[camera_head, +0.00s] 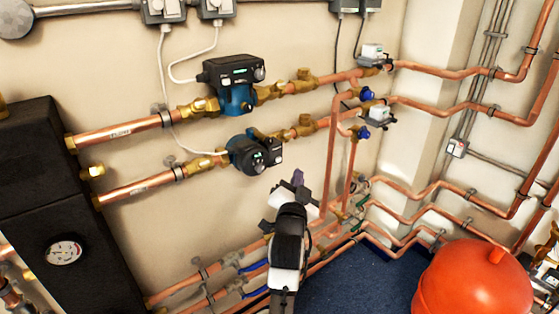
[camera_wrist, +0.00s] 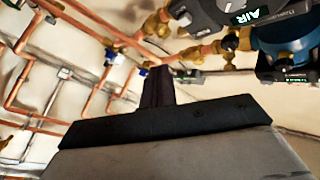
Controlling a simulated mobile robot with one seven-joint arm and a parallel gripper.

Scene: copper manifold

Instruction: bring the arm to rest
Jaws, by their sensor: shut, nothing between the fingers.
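My arm rises from the bottom middle of the head view, and my gripper (camera_head: 298,178) is at its upper end, in front of the beige wall. The gripper is just below and right of the lower pump (camera_head: 254,153). In the wrist view the dark fingers of my gripper (camera_wrist: 157,75) are together and hold nothing. They point toward the copper pipes and brass fittings on the wall. I cannot tell the exact gap between the fingertips and the pipes.
An upper blue pump (camera_head: 233,86) sits on the wall pipework. A black unit with a gauge (camera_head: 64,252) stands at left. A red vessel (camera_head: 474,280) is at lower right. Low copper pipes (camera_head: 200,285) run beside my arm. Blue floor (camera_head: 350,280) shows between.

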